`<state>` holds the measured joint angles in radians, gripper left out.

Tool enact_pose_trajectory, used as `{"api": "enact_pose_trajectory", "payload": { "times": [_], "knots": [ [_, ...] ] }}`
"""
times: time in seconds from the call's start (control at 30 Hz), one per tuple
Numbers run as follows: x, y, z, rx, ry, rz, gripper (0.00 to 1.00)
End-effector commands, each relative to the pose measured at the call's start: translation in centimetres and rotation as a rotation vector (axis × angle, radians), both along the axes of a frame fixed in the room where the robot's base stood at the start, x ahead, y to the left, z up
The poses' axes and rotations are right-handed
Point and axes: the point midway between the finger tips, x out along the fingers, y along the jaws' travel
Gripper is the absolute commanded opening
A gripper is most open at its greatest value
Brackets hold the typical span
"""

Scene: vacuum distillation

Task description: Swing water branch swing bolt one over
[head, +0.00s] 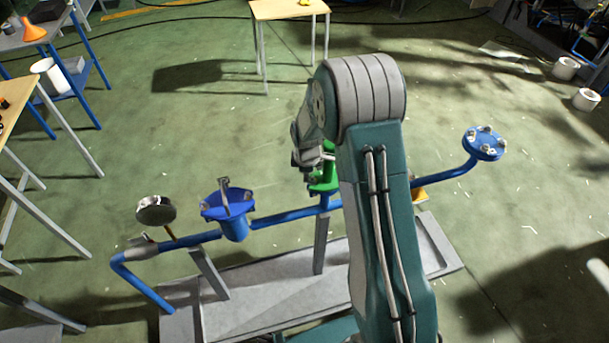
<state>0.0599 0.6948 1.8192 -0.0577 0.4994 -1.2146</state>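A blue pipe run (290,217) stands on a grey tray-like base (270,292). A blue flanged pot (233,226) on its left part has metal swing bolts at its rim; one stands up near the top (224,185). A green fitting (325,182) sits on the middle of the pipe, partly hidden by my arm. A blue round flange (484,143) with several metal bolts ends the right branch. I cannot tell which of these is the water branch. My gripper (312,160) is at or just above the green fitting; its fingers are small and partly hidden, and contact is unclear.
A round gauge (155,210) rises from the pipe's left end. A yellow part (418,195) shows right of my arm. Tables stand at the left, and a small wooden table (288,9) stands at the back. White rolls (566,68) lie at the right. Open floor surrounds the base.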

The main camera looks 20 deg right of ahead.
Motion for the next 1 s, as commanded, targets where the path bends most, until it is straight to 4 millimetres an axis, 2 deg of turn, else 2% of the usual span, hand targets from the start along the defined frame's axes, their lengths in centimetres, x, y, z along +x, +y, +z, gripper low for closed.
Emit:
{"api": "enact_pose_trajectory", "payload": {
  "times": [0.1,0.5,0.67,1.0],
  "knots": [
    [-0.2,-0.5,2.1,-0.004,-0.004,-0.003,0.00],
    [-0.9,0.9,9.7,-0.007,-0.003,0.000,0.00],
    [-1.1,1.0,11.2,-0.006,-0.001,0.000,0.00],
    [-1.5,1.0,12.3,-0.002,-0.008,-0.019,0.00]
  ]
}}
